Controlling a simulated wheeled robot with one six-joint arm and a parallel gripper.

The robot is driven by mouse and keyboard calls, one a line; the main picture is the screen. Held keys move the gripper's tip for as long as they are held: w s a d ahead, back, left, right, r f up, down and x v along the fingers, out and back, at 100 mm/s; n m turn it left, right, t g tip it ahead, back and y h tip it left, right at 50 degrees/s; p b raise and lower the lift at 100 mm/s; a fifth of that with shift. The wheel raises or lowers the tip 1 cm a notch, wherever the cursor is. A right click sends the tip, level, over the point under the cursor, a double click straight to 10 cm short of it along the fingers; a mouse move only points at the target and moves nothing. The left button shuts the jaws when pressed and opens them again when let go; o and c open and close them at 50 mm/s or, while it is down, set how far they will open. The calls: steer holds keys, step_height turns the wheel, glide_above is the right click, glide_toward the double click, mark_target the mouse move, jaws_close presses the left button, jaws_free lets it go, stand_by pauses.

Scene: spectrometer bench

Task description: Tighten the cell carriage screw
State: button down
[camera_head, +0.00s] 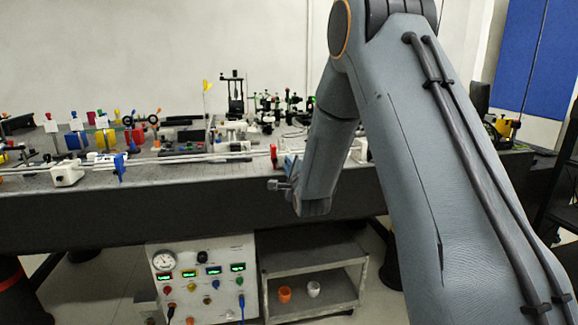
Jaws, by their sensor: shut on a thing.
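My arm crosses the right half of the head view and bends down to its wrist in front of the bench's near edge. Long pale rails (190,158) run along the near side of the bench towards the arm. A red upright piece (274,156) stands at them just left of my forearm. I cannot pick out the carriage screw; it may be hidden behind my arm.
The dark bench (150,212) carries many optical parts, including coloured filters at the left and a yellow flag (208,86). Below it stand a control panel (204,275) and a grey shelf (315,262) with an orange cup (285,294) and a white cup (313,288).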

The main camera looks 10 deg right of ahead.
steer(key=c, duration=2)
jaws_free()
steer(key=shift+s+b, duration=0.3)
steer(key=shift+s, duration=3.65)
